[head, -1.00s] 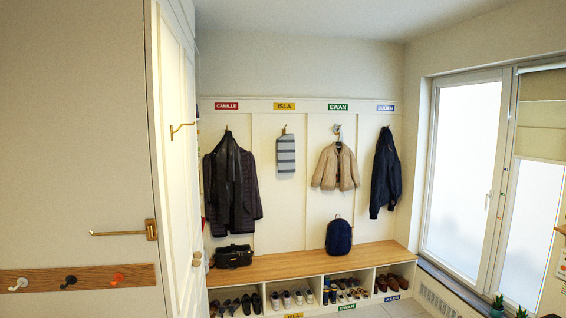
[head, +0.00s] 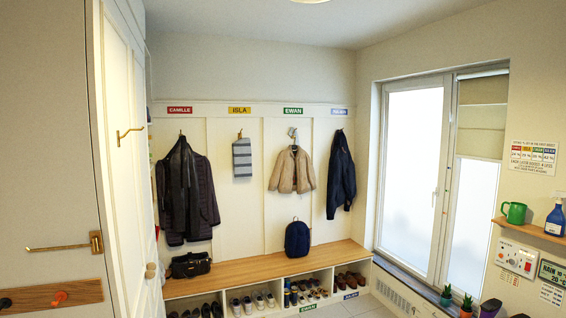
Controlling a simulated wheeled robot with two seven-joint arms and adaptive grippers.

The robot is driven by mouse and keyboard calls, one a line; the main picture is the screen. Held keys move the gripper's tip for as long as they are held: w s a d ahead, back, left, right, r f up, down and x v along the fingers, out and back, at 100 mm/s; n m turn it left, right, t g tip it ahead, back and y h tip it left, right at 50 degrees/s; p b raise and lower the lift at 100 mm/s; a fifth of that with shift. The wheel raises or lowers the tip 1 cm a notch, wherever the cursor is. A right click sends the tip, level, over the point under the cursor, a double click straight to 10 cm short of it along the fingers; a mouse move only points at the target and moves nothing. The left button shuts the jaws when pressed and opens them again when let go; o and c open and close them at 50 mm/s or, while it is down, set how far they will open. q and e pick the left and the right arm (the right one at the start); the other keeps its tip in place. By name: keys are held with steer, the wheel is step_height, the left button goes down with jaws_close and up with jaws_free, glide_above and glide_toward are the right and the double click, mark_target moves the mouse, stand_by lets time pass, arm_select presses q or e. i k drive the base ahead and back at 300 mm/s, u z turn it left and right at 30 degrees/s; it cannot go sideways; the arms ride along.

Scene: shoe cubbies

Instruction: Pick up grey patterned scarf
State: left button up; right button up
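The grey patterned scarf (head: 242,158) hangs folded from a hook under the yellow ISLA label (head: 239,110) on the white back wall. It has grey and lighter bands. It hangs between the dark long coat (head: 184,192) and the beige jacket (head: 293,171), apart from both. Neither of my grippers is in view.
A wooden bench (head: 255,268) with shoe cubbies below runs under the hooks. A black bag (head: 190,265) and a navy backpack (head: 297,238) stand on it. A white door (head: 128,170) is at left. A shelf (head: 530,232) with a green mug (head: 514,212) is at right.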

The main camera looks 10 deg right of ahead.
mark_target(242, 150)
steer(key=z, duration=0.55)
steer(key=i, duration=6.6)
steer(key=u, duration=1.9)
